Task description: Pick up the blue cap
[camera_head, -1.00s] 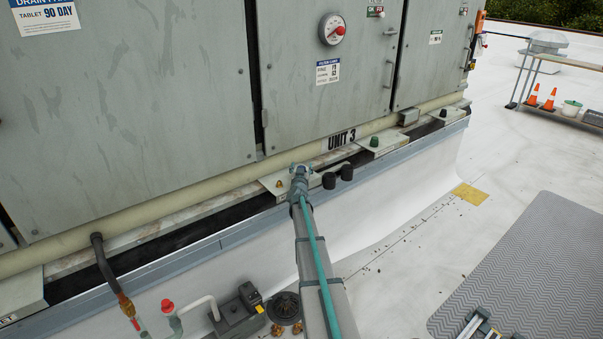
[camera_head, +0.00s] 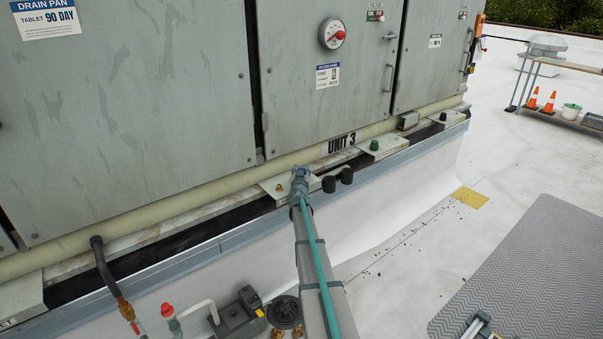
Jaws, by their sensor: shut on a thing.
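My gripper (camera_head: 300,175) is at the end of my arm, over a pale bracket plate (camera_head: 272,190) at the foot of the grey unit. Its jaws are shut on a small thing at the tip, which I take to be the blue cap. The jaws cover it, and it is too small to make out its colour or whether it is off its seat. No other blue cap shows. A green cap (camera_head: 374,145) sits on the plate farther right.
The grey cabinet wall (camera_head: 330,90) rises close behind my gripper. A pale pipe (camera_head: 215,189) runs along its foot. The white roof at right is mostly clear, with a grey mat (camera_head: 540,265).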

